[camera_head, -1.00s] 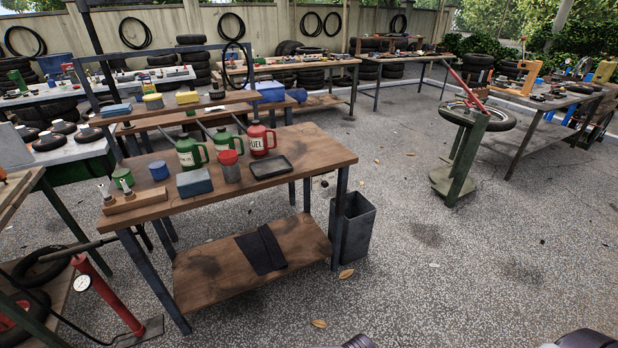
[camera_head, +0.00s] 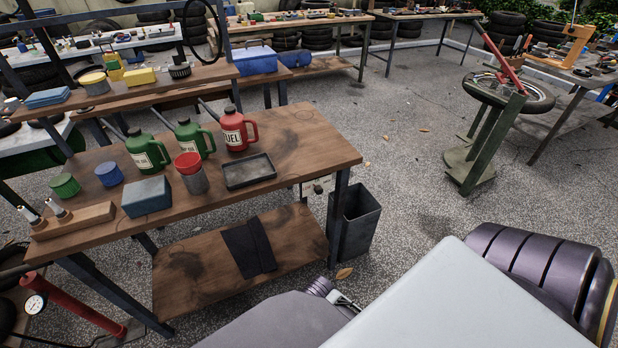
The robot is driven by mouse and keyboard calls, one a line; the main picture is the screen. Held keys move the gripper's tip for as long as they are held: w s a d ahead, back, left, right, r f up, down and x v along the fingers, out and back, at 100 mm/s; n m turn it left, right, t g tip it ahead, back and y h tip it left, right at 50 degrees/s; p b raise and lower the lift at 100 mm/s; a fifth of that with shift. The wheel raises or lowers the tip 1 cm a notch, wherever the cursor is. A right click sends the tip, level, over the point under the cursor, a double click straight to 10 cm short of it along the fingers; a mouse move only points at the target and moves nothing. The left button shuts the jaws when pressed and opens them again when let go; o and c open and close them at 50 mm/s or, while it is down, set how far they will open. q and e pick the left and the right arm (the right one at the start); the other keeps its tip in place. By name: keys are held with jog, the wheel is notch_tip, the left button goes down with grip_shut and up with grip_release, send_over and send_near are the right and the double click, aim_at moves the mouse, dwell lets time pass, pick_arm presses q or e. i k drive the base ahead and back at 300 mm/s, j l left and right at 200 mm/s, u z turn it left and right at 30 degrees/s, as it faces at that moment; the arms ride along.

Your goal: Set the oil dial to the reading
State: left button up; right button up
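I cannot make out an oil dial in this view. Two green oil cans (camera_head: 148,151) (camera_head: 194,138) and a red fuel can (camera_head: 238,130) stand upright on the near wooden workbench (camera_head: 310,150). A round white-faced gauge (camera_head: 35,304) sits on the red pump (camera_head: 80,306) at the lower left; its reading is too small to tell. Grey and purple parts of my own body fill the lower right.
A tyre stand (camera_head: 490,140) is at the right, with open floor between.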

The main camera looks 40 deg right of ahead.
aim_at(318, 189)
jog(key=l+u, duration=0.25)
jog(key=l, duration=0.35)
jog(key=l+u, duration=0.25)
jog(key=l, duration=0.35)
jog(key=k+l+u, duration=0.15)
jog(key=l, duration=0.15)
jog(key=k+l+u, duration=0.15)
jog(key=l, duration=0.2)
jog(key=k+l+u, duration=0.1)
jog(key=l, duration=0.2)
